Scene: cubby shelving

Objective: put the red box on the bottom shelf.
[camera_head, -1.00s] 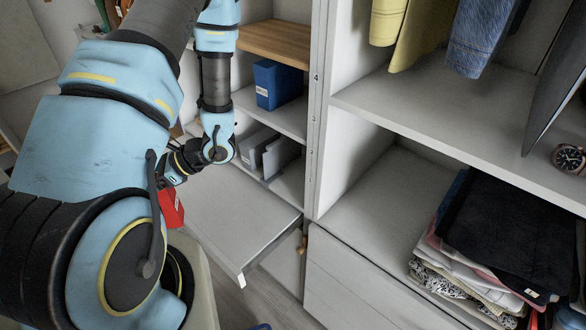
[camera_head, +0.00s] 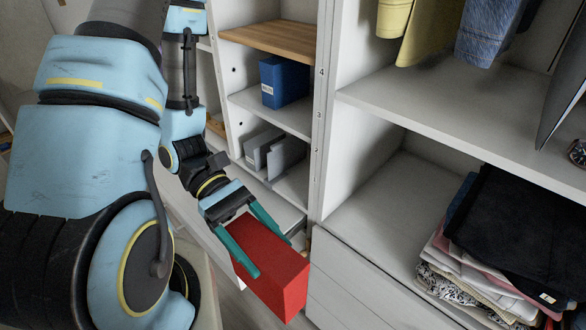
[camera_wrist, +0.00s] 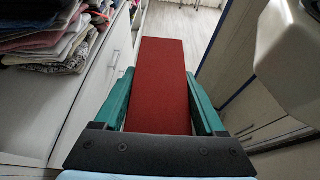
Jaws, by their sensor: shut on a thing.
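The red box (camera_head: 270,268) is a long block held between the green fingers of my gripper (camera_head: 254,247) in the head view. It sticks out past the fingertips toward the lower right, beside the white drawer front. In the wrist view the red box (camera_wrist: 162,85) lies between the two fingers of my gripper (camera_wrist: 161,100), with the floor beyond it. The shelf unit behind has a low shelf (camera_head: 292,187) with grey upright files, and a shelf above it (camera_head: 285,112) with a blue box. The lowest part of the unit is partly hidden by my gripper and the red box.
Grey files (camera_head: 284,155) and a blue binder box (camera_head: 284,82) stand on the shelves. A wooden shelf board (camera_head: 268,38) is above. Folded clothes (camera_head: 505,235) lie in the right compartment over white drawers (camera_head: 350,285). A partition post (camera_head: 322,110) divides the unit.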

